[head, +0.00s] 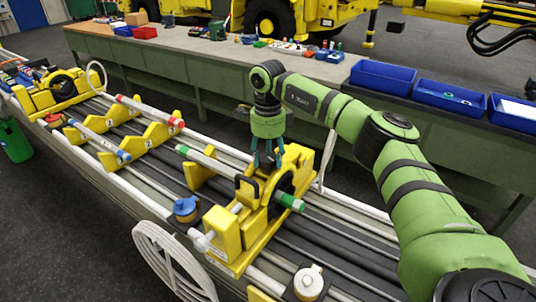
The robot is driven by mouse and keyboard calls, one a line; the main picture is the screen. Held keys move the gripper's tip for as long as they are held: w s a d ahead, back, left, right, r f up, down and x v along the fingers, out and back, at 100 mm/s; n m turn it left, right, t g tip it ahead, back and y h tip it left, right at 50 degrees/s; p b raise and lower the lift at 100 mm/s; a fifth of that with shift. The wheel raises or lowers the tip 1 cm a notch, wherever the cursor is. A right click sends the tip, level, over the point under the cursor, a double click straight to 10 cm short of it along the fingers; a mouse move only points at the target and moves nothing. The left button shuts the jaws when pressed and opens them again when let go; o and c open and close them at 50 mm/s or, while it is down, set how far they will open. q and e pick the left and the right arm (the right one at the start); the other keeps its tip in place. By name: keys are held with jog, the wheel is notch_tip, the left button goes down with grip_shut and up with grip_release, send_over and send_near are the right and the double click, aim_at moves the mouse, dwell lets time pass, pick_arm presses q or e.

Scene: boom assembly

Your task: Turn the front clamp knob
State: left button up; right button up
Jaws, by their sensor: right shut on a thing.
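The yellow front clamp (229,232) stands on the rails of the long bench, low in the middle of the head view. A tube with a green end (289,202) runs through it, past a black ring. My right gripper (268,163) points down over the top of the clamp. Its blue-grey fingers are shut on the front clamp knob, which is mostly hidden between them. How far the knob is turned cannot be seen. My left gripper is not in view.
Yellow numbered supports (150,137) hold tubes with red and blue ends to the left. A blue-capped pot (185,206) and a white-capped pot (309,281) stand near the bench's front. Blue bins (449,101) line the back table.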

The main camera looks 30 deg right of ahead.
jog(key=m, duration=0.5)
jog(key=shift+s+f+m, duration=0.15)
jog(key=shift+f+m, duration=0.1)
jog(key=shift+m, duration=0.05)
jog(key=m, duration=0.9)
jog(key=shift+m, duration=0.4)
jog(key=m, duration=0.4)
jog(key=shift+m, duration=0.4)
jog(key=o, duration=1.2)
jog(key=shift+c, duration=0.2)
jog(key=shift+r, duration=0.1)
